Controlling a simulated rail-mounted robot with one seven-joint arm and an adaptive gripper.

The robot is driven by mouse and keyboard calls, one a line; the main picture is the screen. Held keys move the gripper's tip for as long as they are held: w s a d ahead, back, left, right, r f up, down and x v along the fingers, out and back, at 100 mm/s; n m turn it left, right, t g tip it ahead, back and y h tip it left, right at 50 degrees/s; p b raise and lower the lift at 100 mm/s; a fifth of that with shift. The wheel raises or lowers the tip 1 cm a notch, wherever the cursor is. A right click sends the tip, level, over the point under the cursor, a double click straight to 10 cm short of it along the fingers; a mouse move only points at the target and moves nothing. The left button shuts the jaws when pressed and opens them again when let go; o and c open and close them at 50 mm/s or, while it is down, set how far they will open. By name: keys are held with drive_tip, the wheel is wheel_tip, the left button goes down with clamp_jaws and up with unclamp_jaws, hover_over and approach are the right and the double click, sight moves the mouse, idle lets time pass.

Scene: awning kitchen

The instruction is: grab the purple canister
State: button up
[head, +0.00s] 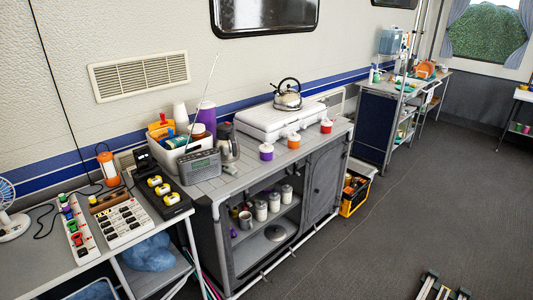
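A small purple canister (266,153) with a white lid stands upright on the grey counter (228,187), near its front edge. An orange canister (294,141) and a red canister (326,127) of the same shape stand to its right, apart from it. A taller purple cylinder (207,115) stands behind the radio, partly hidden. My gripper (446,284) shows at the bottom edge, right of centre, cut off by the frame. Its two fingertips are apart with nothing seen between them. It is far to the right of the purple canister and not touching it.
A white camp stove (285,119) with a kettle (288,96) stands behind the canisters. A radio (199,166) with a long antenna and a metal pot (227,143) stand to their left. Open shelves below hold several jars. The floor (385,235) in front is mostly clear.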

idle(0.3)
drive_tip(key=o, duration=1.2)
drive_tip(key=shift+c, duration=0.2)
